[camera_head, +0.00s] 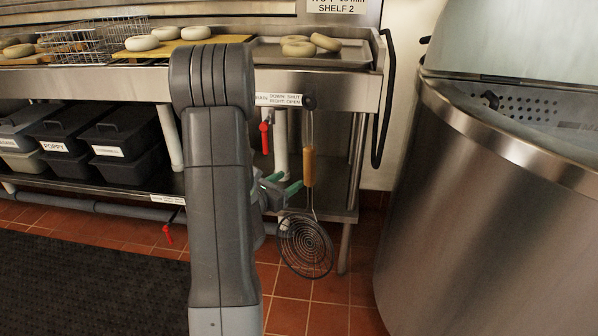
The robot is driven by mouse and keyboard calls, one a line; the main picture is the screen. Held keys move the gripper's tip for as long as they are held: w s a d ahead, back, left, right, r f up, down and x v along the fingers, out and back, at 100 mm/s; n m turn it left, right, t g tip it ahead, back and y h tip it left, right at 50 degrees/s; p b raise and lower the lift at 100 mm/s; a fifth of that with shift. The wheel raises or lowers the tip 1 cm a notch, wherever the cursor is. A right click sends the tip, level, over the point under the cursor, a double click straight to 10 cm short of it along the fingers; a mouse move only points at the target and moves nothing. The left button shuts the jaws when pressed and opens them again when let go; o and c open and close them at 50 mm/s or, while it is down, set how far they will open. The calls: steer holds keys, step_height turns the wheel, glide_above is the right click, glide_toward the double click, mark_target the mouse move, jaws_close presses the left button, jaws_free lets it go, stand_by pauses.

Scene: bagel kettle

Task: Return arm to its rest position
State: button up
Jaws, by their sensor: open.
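My arm stands upright in the middle of the head camera view and hides part of the counter and shelf behind it. My gripper (283,188) shows just right of the arm, with green fingertips pointing right. It is open, and nothing shows between its fingers. A spider strainer (306,245) with a wooden handle hangs upright from a round knob on the counter's front edge. Its handle (309,167) is close to the fingertips. I cannot tell whether they touch.
A steel counter (130,78) holds bagels (142,43), a yellow board (185,45), a wire basket (75,42) and a metal tray (345,54). Dark bins (125,130) sit on the shelf below. A large steel kettle (470,200) stands at right. Tiled floor (325,290) is clear in front.

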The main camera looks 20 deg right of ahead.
mark_target(307, 169)
steer(key=v, duration=0.5)
steer(key=shift+p, duration=0.3)
steer(key=shift+w+d, duration=0.1)
steer(key=shift+d, duration=0.1)
steer(key=b+x, duration=0.3)
steer(key=x, duration=1)
steer(key=shift+w+d+f, duration=0.1)
steer(key=shift+d+f, duration=0.1)
steer(key=shift+d, duration=0.05)
steer(key=shift+r+p, duration=0.3)
steer(key=shift+p, duration=0.2)
steer(key=shift+s+a+r, duration=0.1)
steer(key=shift+s+a, duration=0.1)
steer(key=shift+s, duration=0.05)
